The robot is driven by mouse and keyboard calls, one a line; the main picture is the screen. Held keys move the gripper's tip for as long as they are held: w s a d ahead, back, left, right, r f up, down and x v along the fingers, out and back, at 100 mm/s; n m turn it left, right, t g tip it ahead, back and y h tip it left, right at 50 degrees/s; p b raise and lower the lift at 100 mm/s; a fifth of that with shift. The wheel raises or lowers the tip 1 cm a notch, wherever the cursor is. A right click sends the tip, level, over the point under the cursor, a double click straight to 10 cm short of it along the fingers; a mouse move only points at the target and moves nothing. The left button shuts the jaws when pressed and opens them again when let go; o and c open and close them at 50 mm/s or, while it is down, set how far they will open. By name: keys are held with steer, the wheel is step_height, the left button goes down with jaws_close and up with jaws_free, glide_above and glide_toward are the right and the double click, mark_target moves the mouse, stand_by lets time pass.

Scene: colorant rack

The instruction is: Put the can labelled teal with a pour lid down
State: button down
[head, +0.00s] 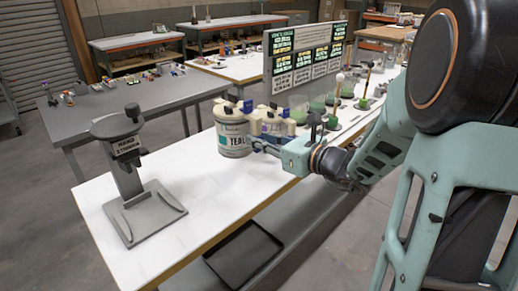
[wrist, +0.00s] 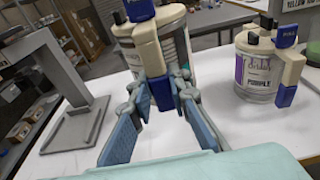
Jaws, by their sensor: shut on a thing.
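The can labelled teal (head: 233,142) is white with a pour lid (head: 226,107) in cream and blue. It is upright over the white table, left of the other cans. It also shows in the wrist view (wrist: 185,47), its label mostly hidden by the cream and blue handle part (wrist: 150,50). My gripper (head: 257,144) reaches in from the right. In the wrist view its fingers (wrist: 163,90) are shut on the handle part at the near side of the can. I cannot tell whether the can's base touches the table.
A grey stand (head: 140,190) is on the table (head: 200,192) to the left, with clear white surface between. A can labelled purple (wrist: 262,72) stands close on the right in the wrist view. A sign board (head: 300,65) and green-filled containers are behind. A black tray (head: 243,255) is below the table.

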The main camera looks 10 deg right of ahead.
steer(key=w+d+f, duration=0.1)
steer(key=w+f, duration=0.1)
steer(key=f, duration=0.1)
steer(key=w+d+f, duration=0.1)
steer(key=f, duration=0.2)
steer(key=w+d+f+b, duration=0.1)
steer(key=w+f, duration=0.1)
steer(key=f, duration=0.1)
steer(key=shift+w+d+f, duration=0.15)
steer(key=shift+w+f, duration=0.05)
steer(key=shift+w, duration=0.1)
steer(key=c, duration=2.2)
jaws_free()
steer(key=shift+f, duration=0.1)
steer(key=o, duration=0.4)
steer(key=shift+s, duration=0.1)
steer(key=v, duration=1.2)
